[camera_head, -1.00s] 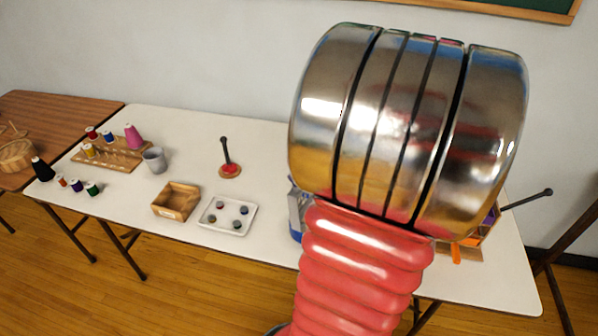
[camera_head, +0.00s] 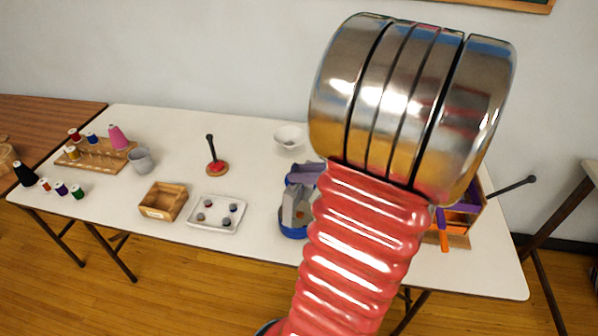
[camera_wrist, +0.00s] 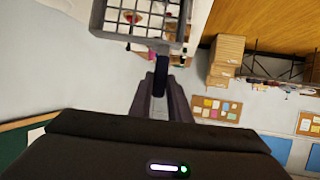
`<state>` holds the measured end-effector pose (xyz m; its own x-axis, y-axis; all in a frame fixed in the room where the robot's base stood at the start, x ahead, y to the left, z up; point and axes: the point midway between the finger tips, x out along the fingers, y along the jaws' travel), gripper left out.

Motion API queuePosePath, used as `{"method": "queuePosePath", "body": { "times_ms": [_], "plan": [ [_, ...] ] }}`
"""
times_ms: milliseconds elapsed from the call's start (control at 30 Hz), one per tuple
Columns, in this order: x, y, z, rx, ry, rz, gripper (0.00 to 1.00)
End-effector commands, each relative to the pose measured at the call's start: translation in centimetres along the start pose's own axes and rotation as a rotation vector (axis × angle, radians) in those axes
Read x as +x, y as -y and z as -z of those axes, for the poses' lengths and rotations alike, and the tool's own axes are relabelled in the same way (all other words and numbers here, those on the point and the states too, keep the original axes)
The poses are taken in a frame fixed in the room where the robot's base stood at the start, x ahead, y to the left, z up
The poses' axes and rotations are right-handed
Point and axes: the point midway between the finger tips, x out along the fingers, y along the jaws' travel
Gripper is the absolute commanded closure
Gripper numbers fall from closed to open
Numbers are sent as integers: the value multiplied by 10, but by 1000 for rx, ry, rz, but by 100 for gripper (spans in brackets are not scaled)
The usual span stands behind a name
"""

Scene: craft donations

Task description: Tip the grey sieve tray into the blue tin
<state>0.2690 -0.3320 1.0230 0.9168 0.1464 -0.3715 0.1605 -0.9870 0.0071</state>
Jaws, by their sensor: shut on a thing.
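The grey sieve tray (camera_wrist: 139,34) shows at the top of the wrist view, with its wire grid facing the camera. My gripper (camera_wrist: 161,92) is shut on its dark handle (camera_wrist: 161,72). My arm hides the tin's right side.
A white bowl (camera_head: 289,138) stands behind the tin. To the left are a white tray with buttons (camera_head: 216,226), a wooden box (camera_head: 163,202), a pincushion (camera_head: 216,168), a grey mug (camera_head: 141,160) and a spool rack (camera_head: 93,162). An orange and purple organiser (camera_head: 460,220) stands right, partly hidden.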

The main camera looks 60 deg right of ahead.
Motion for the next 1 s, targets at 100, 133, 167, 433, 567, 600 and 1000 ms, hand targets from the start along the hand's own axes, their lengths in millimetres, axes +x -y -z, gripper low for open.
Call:
{"method": "queuePosePath", "body": {
  "times_ms": [100,133,167,433,567,600,1000],
  "plan": [
    [-4,0,-2,0,-20,-3,100],
    [-5,0,-3,0,-25,-3,100],
    [-6,0,-4,1,-29,-2,100],
    [-13,0,-9,2,-71,-1,100],
    [-17,0,-11,1,-94,-1,100],
    [-18,0,-12,1,-100,-2,100],
    [-24,0,-15,-2,-133,-4,100]
  ]
}}
